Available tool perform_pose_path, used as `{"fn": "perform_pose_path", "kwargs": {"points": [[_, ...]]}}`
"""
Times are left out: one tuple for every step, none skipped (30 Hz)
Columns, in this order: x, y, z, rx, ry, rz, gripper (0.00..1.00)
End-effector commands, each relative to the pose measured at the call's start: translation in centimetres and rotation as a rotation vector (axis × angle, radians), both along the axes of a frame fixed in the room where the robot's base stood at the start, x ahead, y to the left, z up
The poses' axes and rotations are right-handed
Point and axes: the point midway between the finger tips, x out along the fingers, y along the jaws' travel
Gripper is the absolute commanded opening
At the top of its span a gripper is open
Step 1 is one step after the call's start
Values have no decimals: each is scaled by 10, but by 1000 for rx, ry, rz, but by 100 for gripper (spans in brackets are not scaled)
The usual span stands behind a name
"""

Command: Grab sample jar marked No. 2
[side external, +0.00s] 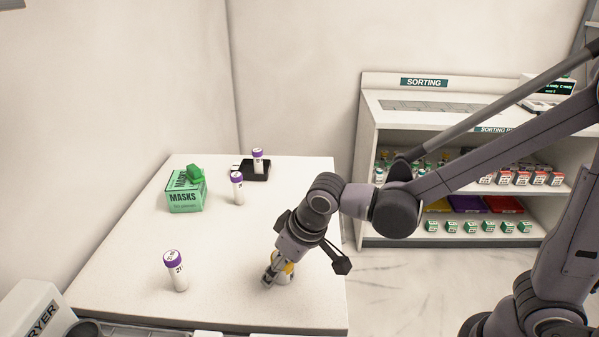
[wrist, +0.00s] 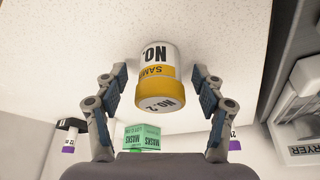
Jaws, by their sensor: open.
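The sample jar marked No. 2 (side external: 284,270) is white with a yellow lid and stands on the white table (side external: 228,285). In the wrist view the jar (wrist: 156,75) appears upside down, with "NO. 2" readable on its lid and side. My gripper (side external: 268,279) is down at the jar, which it partly hides in the side view. In the wrist view my gripper (wrist: 160,82) is open, with one finger on each side of the jar and a visible gap on both sides.
White tubes with purple caps stand at the front (side external: 176,271), farther back (side external: 237,188) and by a black tray (side external: 257,176). A green mask box (side external: 187,191) sits at the table's left. A sorting shelf (side external: 470,150) stands behind my arm. The table around the jar is clear.

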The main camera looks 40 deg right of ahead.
Motion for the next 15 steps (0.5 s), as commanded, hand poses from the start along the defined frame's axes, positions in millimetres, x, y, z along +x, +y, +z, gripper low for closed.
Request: {"fn": "perform_pose_path", "kwargs": {"points": [[1,0,-1,0,0,0,70],[1,0,-1,0,0,0,70],[1,0,-2,0,0,0,70],[1,0,-2,0,0,0,70],[1,0,-2,0,0,0,70],[1,0,-2,0,0,0,70],[1,0,-2,0,0,0,70],[1,0,-2,0,0,0,70],[1,0,-2,0,0,0,58],[1,0,-1,0,0,0,49],[1,0,-1,0,0,0,41],[1,0,-1,0,0,0,29],[1,0,-1,0,0,0,21],[0,0,-1,0,0,0,12],[0,0,-1,0,0,0,10]]}}
